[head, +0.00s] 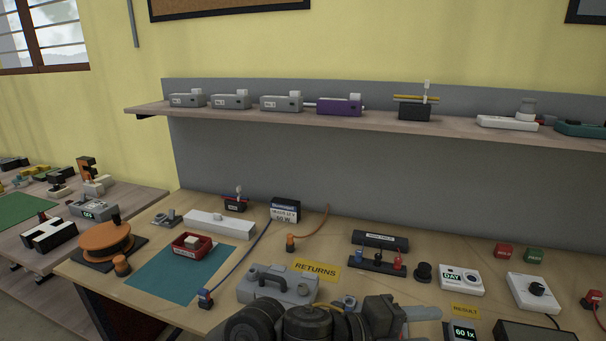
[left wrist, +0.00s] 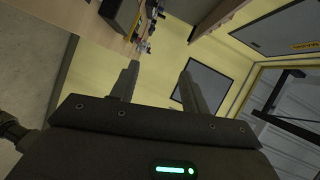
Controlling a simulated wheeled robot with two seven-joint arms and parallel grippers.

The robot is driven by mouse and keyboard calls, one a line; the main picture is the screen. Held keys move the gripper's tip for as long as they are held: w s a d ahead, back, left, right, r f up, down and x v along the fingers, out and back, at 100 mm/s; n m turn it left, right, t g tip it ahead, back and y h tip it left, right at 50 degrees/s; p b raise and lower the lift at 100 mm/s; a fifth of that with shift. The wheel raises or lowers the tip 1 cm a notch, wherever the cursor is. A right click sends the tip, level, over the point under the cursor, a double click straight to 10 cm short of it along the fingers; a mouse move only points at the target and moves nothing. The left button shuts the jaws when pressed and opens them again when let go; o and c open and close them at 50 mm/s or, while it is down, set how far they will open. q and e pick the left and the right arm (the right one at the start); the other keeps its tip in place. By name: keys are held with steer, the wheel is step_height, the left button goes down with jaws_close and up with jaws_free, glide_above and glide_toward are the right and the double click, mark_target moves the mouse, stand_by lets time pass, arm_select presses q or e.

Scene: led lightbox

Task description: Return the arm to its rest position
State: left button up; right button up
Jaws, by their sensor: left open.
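My left arm crosses the bottom edge of the head view, and my left gripper (head: 424,314) points to the right there, low in front of the workbench (head: 345,222). In the left wrist view, the two fingers of my left gripper (left wrist: 160,82) stand apart with nothing between them. They point toward the yellow wall and a dark framed panel, and the bench shows sideways at the top. My right gripper is not in view.
Close by are a grey case (head: 277,285), the RETURNS label (head: 317,271), a black terminal strip (head: 377,264) and a DAY meter (head: 461,281). A green mat (head: 150,280) with a red tray (head: 193,245) lies left. A shelf (head: 230,112) runs above.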

arm_select(q)
steer(key=w+a+f+n+t+y, duration=0.2)
steer(key=a+f+n+t+y, duration=0.2)
steer(key=a+f+n, duration=0.55)
steer(key=w+a+f+n+t+y, duration=0.1)
steer(key=a+f+n+t+y, duration=0.35)
steer(key=a+n, duration=0.75)
steer(key=s+a+f+n+g+y, duration=0.4)
steer(key=s+a+f, duration=0.4)
steer(key=s+a, duration=0.25)
steer(key=s+a+f+n+g+y, duration=0.4)
steer(key=s+a+f, duration=0.3)
steer(key=s+a, duration=0.35)
step_height(320, 180, down, 32)
steer(key=a+r+g+b, duration=0.1)
steer(key=b, duration=0.5)
steer(key=s+a+f+g+b, duration=0.1)
steer(key=s+a+f+b, duration=0.2)
steer(key=s+f, duration=1.4)
step_height(320, 180, down, 4)
steer(key=shift+f+h+b, duration=0.1)
steer(key=shift+h+b, duration=0.25)
steer(key=shift+b, duration=0.15)
